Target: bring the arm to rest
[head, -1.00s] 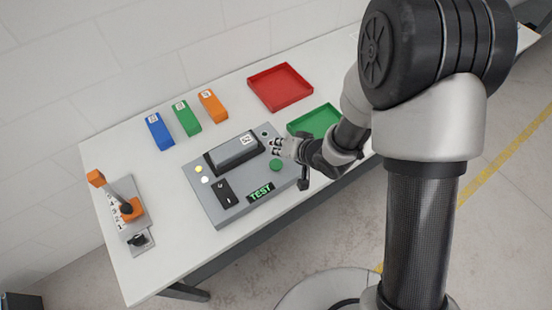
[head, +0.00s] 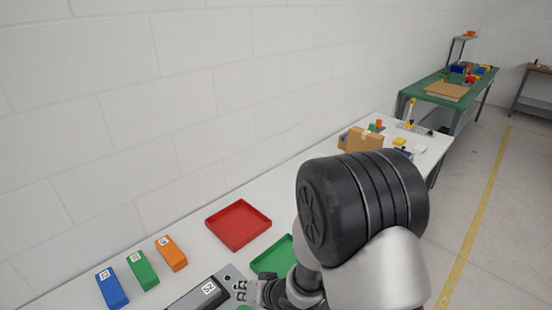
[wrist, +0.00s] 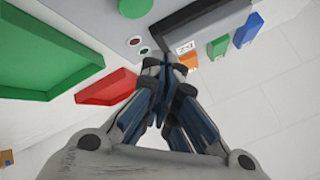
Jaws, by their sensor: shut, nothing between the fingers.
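Most of the machine is cut off below the head view. My arm bends above the table and covers part of it.
A red tray (head: 238,224) and a green tray (head: 274,257) lie beside my gripper. Blue (head: 112,289), green (head: 142,270) and orange (head: 171,253) blocks stand at the left. A cardboard box (head: 362,140) sits farther along the table. A white wall runs behind.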

